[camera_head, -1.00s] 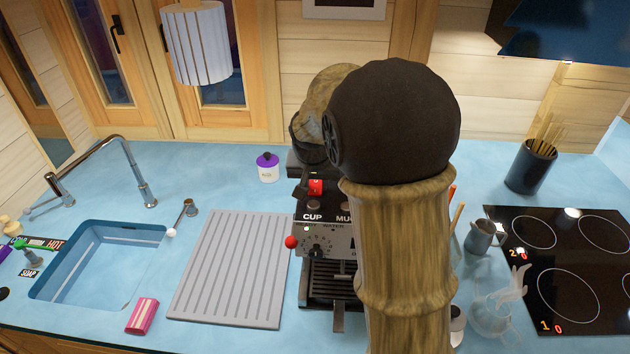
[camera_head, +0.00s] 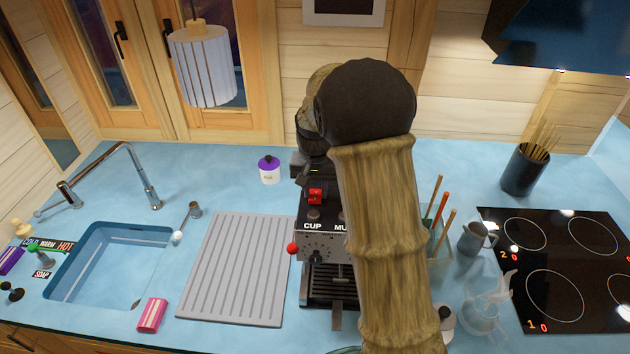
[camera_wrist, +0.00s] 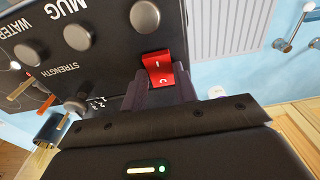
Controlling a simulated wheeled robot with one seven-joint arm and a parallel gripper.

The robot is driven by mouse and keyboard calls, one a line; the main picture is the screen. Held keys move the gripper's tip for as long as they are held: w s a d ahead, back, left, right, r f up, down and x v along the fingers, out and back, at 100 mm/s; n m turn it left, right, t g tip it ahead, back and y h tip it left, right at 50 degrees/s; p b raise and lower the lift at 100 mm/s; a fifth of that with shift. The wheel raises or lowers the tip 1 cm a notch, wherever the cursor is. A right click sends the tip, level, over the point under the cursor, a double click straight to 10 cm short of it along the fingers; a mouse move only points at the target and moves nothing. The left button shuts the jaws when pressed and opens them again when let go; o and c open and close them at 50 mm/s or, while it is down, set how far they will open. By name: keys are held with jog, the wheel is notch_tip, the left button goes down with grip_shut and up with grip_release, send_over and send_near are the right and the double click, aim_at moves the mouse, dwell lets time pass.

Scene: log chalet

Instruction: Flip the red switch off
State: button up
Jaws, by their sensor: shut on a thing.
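The red switch (camera_wrist: 158,66) is a small rocker on the black face of the coffee machine (camera_wrist: 110,48). It also shows in the head view (camera_head: 315,196), above the CUP button. In the wrist view my gripper (camera_wrist: 160,88) has its two dark fingers at the switch's near end, one on each side, and is shut on it. White marks show on the switch, but I cannot tell its position for sure. In the head view my arm covers the machine's right part, and the fingers are hard to make out.
A red knob (camera_head: 292,248) sticks out at the machine's left. The grey drainboard (camera_head: 235,270) and the sink (camera_head: 105,265) lie to the left. A jug (camera_head: 476,238), a glass vessel (camera_head: 487,308) and the hob (camera_head: 560,265) lie to the right.

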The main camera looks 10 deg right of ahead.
aim_at(315, 199)
dwell(0.3)
jog(key=o, duration=1)
jog(key=r+b, duration=0.1)
jog(key=r, duration=0.4)
jog(key=r+b, duration=0.1)
jog(key=r, duration=0.5)
jog(key=s+r+b, duration=0.1)
jog(key=r+b, duration=0.1)
jog(key=r, duration=0.4)
jog(key=shift+a+r, duration=0.2)
jog(key=shift+r, duration=0.05)
jog(key=shift+f, duration=0.1)
